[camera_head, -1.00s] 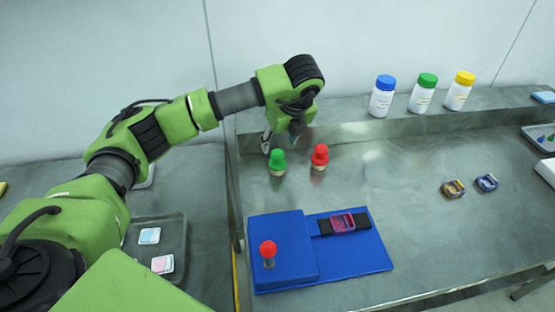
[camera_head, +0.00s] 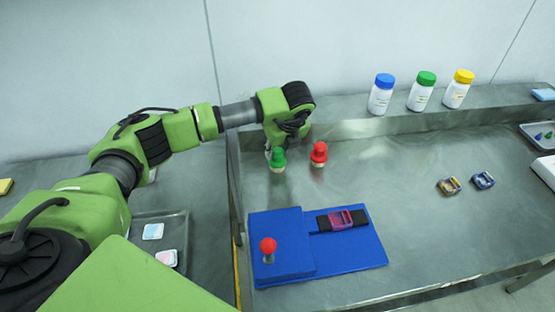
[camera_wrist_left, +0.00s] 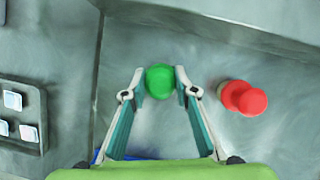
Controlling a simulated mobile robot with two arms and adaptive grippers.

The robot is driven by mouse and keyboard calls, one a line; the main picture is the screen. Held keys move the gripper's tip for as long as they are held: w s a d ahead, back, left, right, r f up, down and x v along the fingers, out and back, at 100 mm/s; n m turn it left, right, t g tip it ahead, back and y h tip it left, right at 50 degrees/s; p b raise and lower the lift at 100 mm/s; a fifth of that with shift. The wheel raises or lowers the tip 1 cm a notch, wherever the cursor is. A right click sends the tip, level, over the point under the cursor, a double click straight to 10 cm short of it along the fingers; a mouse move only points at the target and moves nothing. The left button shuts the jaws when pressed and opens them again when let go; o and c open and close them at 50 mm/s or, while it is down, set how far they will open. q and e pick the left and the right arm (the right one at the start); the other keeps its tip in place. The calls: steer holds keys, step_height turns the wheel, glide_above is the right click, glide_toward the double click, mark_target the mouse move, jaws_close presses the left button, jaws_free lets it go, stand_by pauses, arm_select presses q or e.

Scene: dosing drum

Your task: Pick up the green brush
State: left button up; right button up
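The green brush (camera_head: 278,160) stands upright on the steel bench, green knob up with a pale base. In the left wrist view its round green top (camera_wrist_left: 160,81) shows between the fingertips. My left gripper (camera_wrist_left: 160,88) is open, with one finger on each side of the knob; I cannot tell whether either finger touches it. In the head view the gripper is right behind the brush and its fingers are partly hidden. My right gripper is not in view.
A red brush (camera_head: 319,154) stands close to the right, also in the wrist view (camera_wrist_left: 244,97). A blue fixture (camera_head: 350,259) with a red-knobbed piece (camera_head: 268,246) lies in front. Bottles with blue (camera_head: 381,95), green and yellow caps stand on the rear ledge. The bench's middle is clear.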

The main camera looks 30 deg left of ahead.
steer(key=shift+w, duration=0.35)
arm_select(q)
steer(key=shift+r, duration=0.5)
step_height(320, 180, up, 2)
steer(key=shift+d+r+b, duration=0.15)
steer(key=shift+b, duration=0.45)
steer(key=s+d+r+b, duration=0.2)
steer(key=s+d+r, duration=0.6)
steer(key=s, duration=0.3)
steer(key=shift+d+r+b, duration=0.2)
steer(key=shift+r+b, duration=0.1)
steer(key=shift+r, duration=0.55)
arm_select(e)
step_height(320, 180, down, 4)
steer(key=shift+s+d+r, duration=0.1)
